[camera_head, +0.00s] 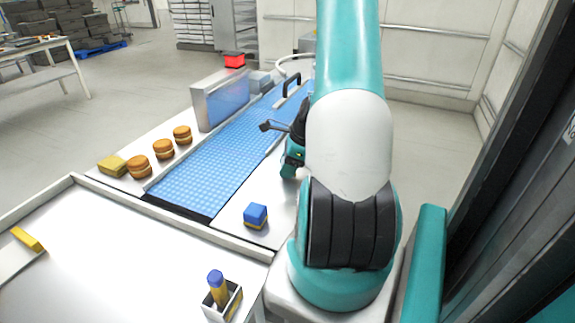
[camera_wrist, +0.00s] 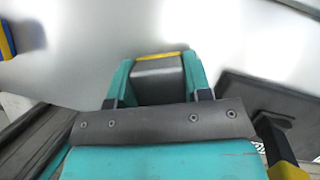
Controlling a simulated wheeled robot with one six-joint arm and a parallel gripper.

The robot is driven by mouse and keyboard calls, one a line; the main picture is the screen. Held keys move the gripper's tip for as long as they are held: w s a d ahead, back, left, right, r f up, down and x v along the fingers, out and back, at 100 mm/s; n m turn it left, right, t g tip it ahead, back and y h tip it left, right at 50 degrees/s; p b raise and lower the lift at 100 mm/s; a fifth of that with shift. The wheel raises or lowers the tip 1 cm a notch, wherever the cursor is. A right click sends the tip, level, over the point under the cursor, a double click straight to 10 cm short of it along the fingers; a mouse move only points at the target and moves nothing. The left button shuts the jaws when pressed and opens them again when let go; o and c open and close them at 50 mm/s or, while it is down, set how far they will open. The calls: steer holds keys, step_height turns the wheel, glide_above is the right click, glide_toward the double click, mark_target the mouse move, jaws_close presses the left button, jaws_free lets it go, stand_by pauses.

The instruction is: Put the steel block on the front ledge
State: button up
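The steel block (camera_wrist: 158,78) is dark grey with a yellow edge and shows in the wrist view between the two teal fingers of my gripper (camera_wrist: 158,85). The fingers lie against both its sides. In the head view my gripper (camera_head: 290,170) is low over the white strip to the right of the blue belt, partly behind my arm, and the block is hidden there. I cannot tell whether the block touches the surface. The white ledge (camera_head: 225,237) runs along the front end of the belt.
A blue block with a yellow base (camera_head: 256,215) stands on the white strip near the front. The blue belt (camera_head: 215,160) has a steel guard (camera_head: 222,98) and several round filled biscuits (camera_head: 164,149) with a yellow block (camera_head: 112,166) at left. A small holder (camera_head: 222,300) stands on the front table.

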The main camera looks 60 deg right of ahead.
steer(key=o, duration=0.4)
steer(key=v, duration=1.2)
steer(key=w+a+r+n+g+y, duration=0.1)
steer(key=w+a+r+n, duration=0.1)
steer(key=w+a+n, duration=0.35)
steer(key=w+a+r+n, duration=0.25)
steer(key=a+n, duration=0.35)
steer(key=a, duration=0.5)
steer(key=w+a+r+n+g+y, duration=0.1)
steer(key=w+a+r+n, duration=0.2)
steer(key=a+n, duration=0.4)
steer(key=s+a+r+n+g, duration=0.1)
steer(key=s+a+n, duration=0.5)
steer(key=a+n, duration=0.3)
steer(key=s+a+r+n+g, duration=0.1)
steer(key=s+a+r+n, duration=0.1)
steer(key=s+a+n, duration=0.5)
steer(key=a+n, duration=0.3)
steer(key=a, duration=0.4)
steer(key=shift+s, duration=0.25)
